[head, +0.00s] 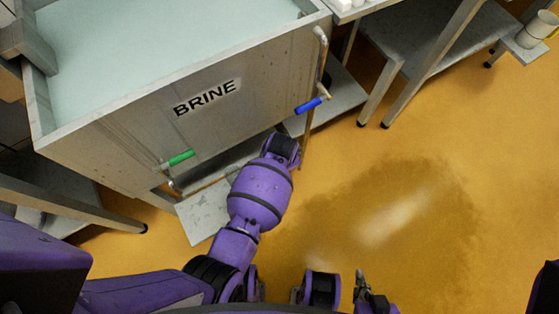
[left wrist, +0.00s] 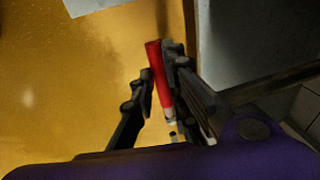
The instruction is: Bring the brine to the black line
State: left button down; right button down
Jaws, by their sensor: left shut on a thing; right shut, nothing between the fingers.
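The grey metal tank marked BRINE (head: 130,125) is at the upper left of the head view, with pale, flat brine (head: 150,45) inside. No black line shows in either view. A green valve handle (head: 181,157) is low on its front, and a blue valve handle (head: 308,105) is at its right. My left arm reaches to the tank's lower front edge; its gripper is hidden in the head view. In the left wrist view my left gripper (left wrist: 160,65) is shut on a red handle (left wrist: 160,83). My right gripper (head: 361,281) is shut and empty at the bottom.
A pale slab (head: 204,212) lies below the tank front. A grey table with a lower shelf (head: 425,40) stands at upper right, with a white bucket (head: 536,31) on a low stand beyond. The yellow floor at right is open, with a large darker, shiny patch (head: 400,215).

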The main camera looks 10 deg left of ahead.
pick_arm(q)
jog(key=shift+s+f, duration=0.1)
jog(key=shift+f, duration=0.1)
jog(key=c, duration=1.7)
grip_release()
jog(key=shift+c, duration=0.2)
jog(key=v, duration=1.2)
jog(key=shift+s+a, duration=0.15)
